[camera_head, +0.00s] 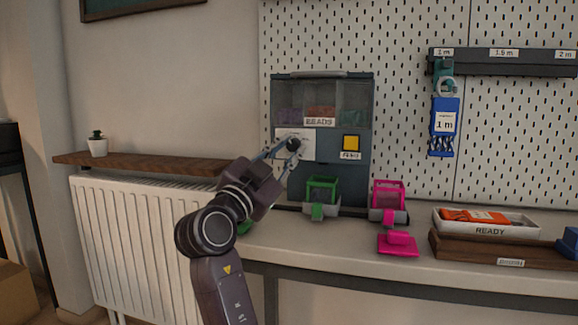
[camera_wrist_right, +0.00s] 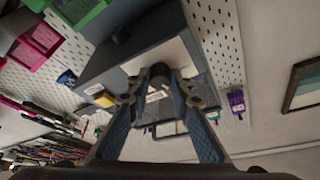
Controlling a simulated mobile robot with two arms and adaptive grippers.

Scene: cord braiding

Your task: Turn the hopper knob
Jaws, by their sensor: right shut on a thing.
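The bead hopper (camera_head: 282,182) is a grey cabinet with clear compartments at the top labelled BEADS. Its round dark knob (camera_head: 293,144) sits on a white plate on the front. My right gripper (camera_head: 289,149) reaches up from below, its fingers shut on the knob. In the right wrist view, the knob (camera_wrist_right: 160,73) is between the two fingertips (camera_wrist_right: 160,84). My left gripper is not in view.
A green bin (camera_head: 321,189) and a pink bin (camera_head: 388,194) stand at the hopper's base and beside it. A pink piece (camera_head: 398,244) lies on the bench (camera_head: 330,251). A READY tray (camera_head: 489,231) is at the right. A blue tagged cord pack (camera_head: 444,117) hangs on the pegboard.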

